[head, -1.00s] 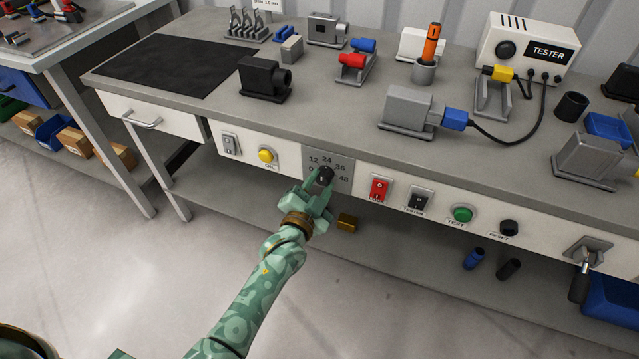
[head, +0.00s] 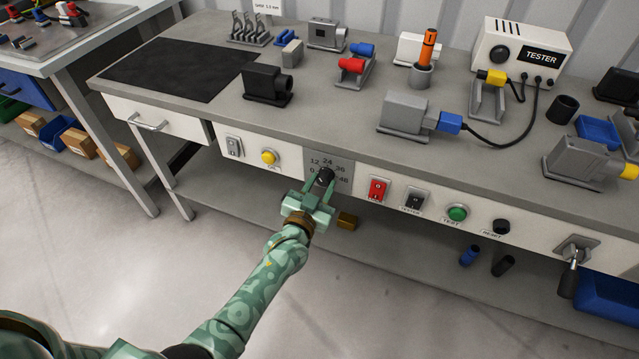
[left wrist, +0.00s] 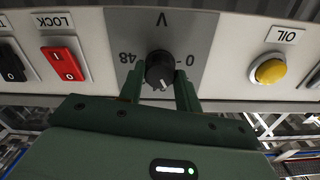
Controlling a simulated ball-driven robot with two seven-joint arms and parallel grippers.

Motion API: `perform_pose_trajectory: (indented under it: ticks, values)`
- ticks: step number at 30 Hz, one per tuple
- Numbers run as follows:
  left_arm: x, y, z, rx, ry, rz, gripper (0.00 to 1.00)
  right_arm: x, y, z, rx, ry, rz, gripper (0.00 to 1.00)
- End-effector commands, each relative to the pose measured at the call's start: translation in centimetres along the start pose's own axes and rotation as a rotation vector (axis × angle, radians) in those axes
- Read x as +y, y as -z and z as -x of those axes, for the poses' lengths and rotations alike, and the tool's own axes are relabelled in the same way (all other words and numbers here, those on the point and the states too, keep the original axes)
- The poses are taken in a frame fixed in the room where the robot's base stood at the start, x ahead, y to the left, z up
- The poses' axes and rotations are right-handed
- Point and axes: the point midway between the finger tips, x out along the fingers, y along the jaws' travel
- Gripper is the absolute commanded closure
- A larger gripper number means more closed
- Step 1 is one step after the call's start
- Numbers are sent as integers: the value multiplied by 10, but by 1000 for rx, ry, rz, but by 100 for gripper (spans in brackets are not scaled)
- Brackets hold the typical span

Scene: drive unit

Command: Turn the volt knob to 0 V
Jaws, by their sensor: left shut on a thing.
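The black volt knob (head: 325,177) sits on a grey plate (head: 341,163) marked 12, 24, 36 and 48 on the bench's front panel. My left gripper (head: 322,183) is shut on the knob, one finger at each side. In the left wrist view, which is upside down, the knob (left wrist: 160,70) shows between the fingers of my left gripper (left wrist: 160,88). Its white pointer mark faces down there, toward the 24 side. The 0 shows at the right and the 48 at the left. My right gripper is not in view.
A yellow OIL button (head: 269,157) is left of the knob plate, and a red LOCK switch (head: 377,190) is close on its right. The bench top overhangs above. A brown block (head: 347,220) lies on the lower shelf (head: 390,240).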

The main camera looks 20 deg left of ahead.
Motion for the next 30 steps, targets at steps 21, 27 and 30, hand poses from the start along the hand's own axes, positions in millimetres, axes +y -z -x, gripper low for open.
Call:
perform_pose_trajectory:
  ticks: [21,27,30]
  values:
    - [0,-1,1,-3,0,680,89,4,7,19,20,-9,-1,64]
    - [0,-1,1,-3,0,868,89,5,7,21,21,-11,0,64]
    - [0,-2,1,-4,0,954,89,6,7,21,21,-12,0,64]
